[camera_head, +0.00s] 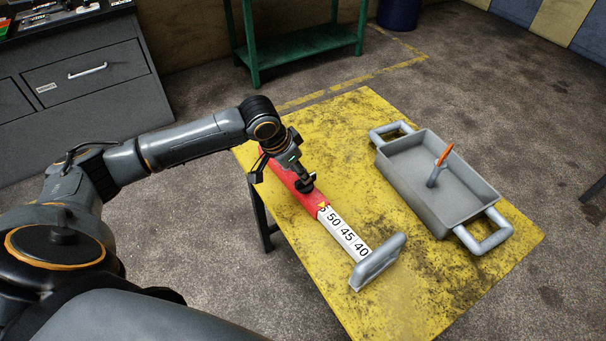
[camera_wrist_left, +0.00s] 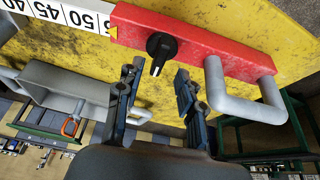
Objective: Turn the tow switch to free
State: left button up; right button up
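The red block (camera_head: 289,178) with a white numbered scale (camera_head: 345,235) lies on the yellow table. In the left wrist view, a black rotary knob (camera_wrist_left: 161,46) sits on the red block (camera_wrist_left: 200,42), its pointer with a pale tip aimed down the picture toward my gripper. I take this knob for the tow switch; no label is readable. My left gripper (camera_wrist_left: 157,78) is open and empty, with its two fingers apart and the knob just beyond the gap. In the head view, my left gripper (camera_head: 304,184) is over the red block and largely hides the knob. My right gripper is not in view.
A grey tray (camera_head: 409,190) with an orange-handled tool (camera_head: 441,163) stands right of the scale. A grey handle (camera_head: 378,262) ends the scale; another grey handle (camera_wrist_left: 240,107) is right of my fingers in the wrist view. The yellow table (camera_head: 420,290) is bare at front.

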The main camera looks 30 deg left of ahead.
pick_arm(q)
jog(key=shift+x, duration=2.05)
grip_shut()
